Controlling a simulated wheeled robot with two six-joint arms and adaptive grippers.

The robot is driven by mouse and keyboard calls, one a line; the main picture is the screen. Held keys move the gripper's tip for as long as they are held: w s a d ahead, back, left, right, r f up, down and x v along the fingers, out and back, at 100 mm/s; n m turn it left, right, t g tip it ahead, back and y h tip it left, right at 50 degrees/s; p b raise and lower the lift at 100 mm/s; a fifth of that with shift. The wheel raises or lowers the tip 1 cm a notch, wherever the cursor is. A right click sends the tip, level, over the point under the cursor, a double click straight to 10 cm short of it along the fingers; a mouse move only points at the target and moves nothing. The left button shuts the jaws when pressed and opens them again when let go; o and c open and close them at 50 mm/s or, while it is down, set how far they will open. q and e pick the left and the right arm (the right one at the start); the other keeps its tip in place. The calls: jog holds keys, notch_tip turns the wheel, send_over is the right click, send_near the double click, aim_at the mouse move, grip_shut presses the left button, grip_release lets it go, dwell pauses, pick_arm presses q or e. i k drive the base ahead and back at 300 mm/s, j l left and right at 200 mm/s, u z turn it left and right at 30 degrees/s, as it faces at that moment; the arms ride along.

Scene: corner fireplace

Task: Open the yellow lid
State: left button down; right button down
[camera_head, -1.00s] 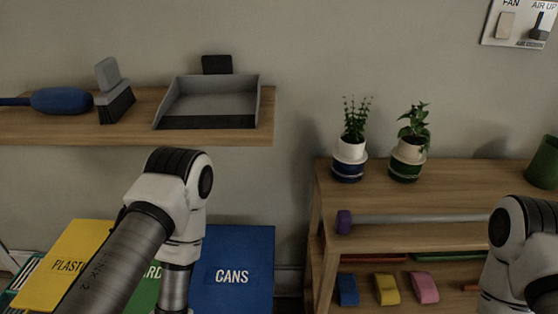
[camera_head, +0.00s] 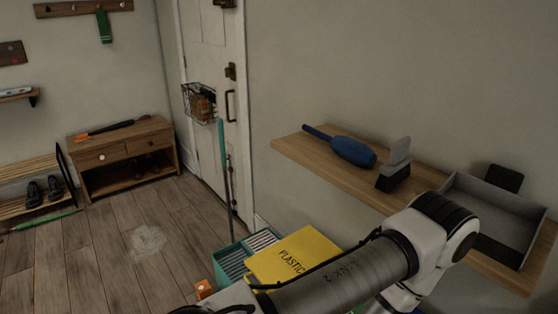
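The yellow lid (camera_head: 293,257), marked PLASTIC, lies flat and looks shut on its bin at the lower middle of the head view. My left arm crosses in front of its right and lower edge, so part of the lid is hidden. Neither gripper shows in the view. I cannot see any contact between a gripper and the lid.
A teal crate (camera_head: 231,262) stands left of the lid. A door (camera_head: 210,135) and a drawer bench (camera_head: 125,155) stand beyond. The wood floor at left is mostly clear.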

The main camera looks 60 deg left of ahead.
aim_at(302, 250)
jog(key=u, duration=2.15)
jog(key=i+j+z, duration=0.2)
jog(key=j+z, duration=0.2)
jog(key=j, duration=0.65)
jog(key=i+j+z, duration=0.1)
jog(key=j+z, duration=0.3)
jog(key=j, duration=0.6)
jog(key=z, duration=0.35)
